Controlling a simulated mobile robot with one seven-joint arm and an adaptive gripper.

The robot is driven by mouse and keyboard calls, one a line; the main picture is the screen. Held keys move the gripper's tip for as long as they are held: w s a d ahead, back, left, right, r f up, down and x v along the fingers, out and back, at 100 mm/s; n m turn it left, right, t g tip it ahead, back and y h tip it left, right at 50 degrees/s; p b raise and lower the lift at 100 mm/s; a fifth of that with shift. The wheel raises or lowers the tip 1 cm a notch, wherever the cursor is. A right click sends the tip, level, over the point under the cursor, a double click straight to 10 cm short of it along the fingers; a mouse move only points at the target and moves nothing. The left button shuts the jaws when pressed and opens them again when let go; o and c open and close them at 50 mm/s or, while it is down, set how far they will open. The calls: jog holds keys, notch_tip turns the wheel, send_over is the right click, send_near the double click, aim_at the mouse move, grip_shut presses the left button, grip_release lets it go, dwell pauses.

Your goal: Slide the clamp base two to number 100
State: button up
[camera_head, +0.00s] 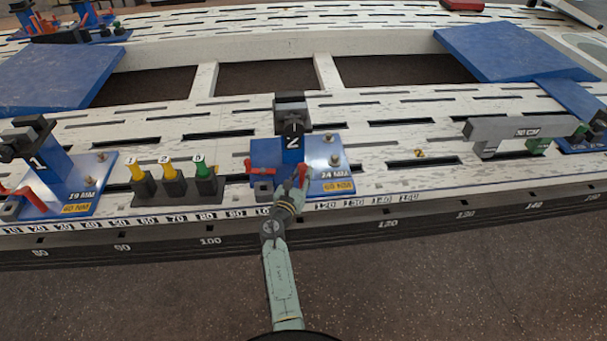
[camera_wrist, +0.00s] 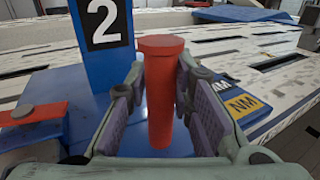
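Clamp base two is a blue plate (camera_head: 320,160) with a blue post marked 2 (camera_head: 292,142) and a dark clamp head on top. It sits on the slotted white bench above the number strip (camera_head: 190,218). Its front left corner is near the strip's 100, which is partly hidden by my gripper. My gripper (camera_head: 300,186) reaches in from the front. In the wrist view my gripper (camera_wrist: 164,95) has its finger pads closed on both sides of an upright red handle (camera_wrist: 162,100) of this base. The 2 post (camera_wrist: 102,35) stands just behind.
Clamp base one (camera_head: 65,185) stands at the left. A dark block with yellow and green pegs (camera_head: 175,185) lies between the bases. A grey bar (camera_head: 515,129) stands to the right. The bench between base two and this bar is mostly clear.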

jog(key=o, duration=0.4)
jog(key=shift+w+r, duration=0.1)
jog(key=shift+o, duration=0.3)
jog(key=v, duration=1.2)
